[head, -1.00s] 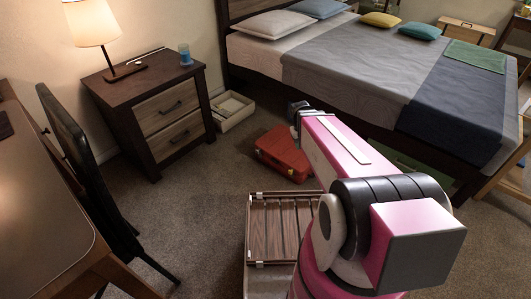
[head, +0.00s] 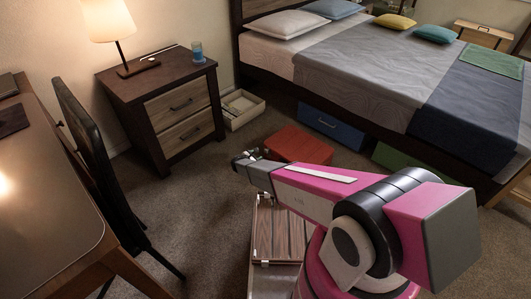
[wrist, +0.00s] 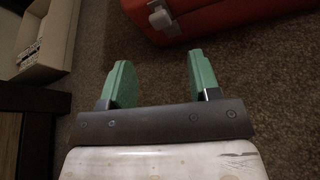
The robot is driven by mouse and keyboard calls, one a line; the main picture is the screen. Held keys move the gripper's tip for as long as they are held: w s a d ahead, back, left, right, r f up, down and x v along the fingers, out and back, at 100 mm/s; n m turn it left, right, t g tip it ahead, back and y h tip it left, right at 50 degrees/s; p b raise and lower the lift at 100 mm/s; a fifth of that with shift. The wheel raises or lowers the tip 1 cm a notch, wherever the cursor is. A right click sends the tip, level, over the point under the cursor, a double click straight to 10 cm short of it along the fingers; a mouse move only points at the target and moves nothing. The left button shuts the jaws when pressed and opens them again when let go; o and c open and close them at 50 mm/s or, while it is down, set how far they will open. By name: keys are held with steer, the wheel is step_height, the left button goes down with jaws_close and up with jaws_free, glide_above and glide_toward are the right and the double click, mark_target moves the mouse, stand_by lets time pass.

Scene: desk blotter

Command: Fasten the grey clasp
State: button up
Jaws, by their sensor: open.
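The grey clasp (wrist: 162,19) shows in the wrist view at the top middle, on the side of the red case (wrist: 225,14). I cannot tell its exact position, fastened or loose. In the head view the red case (head: 299,143) lies on the carpet between the nightstand and the bed, and the clasp cannot be made out there. My gripper (wrist: 160,77) is open and empty, its two green fingers apart, pointing toward the case with carpet between. In the head view my gripper (head: 242,160) is just left of the case, small and dark.
A nightstand (head: 165,115) with a lit lamp stands at the left. An open beige box (head: 241,108) is beside it. A blue drawer (head: 331,127) and a green one (head: 394,158) sit under the bed (head: 370,75). A dark chair (head: 88,165) stands at the left.

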mark_target(266, 151)
steer(key=x, duration=1)
steer(key=shift+w+d, duration=0.15)
steer(key=shift+w, duration=0.1)
jaws_close()
steer(key=shift+f, duration=1.25)
jaws_free()
steer(key=shift+s, duration=0.1)
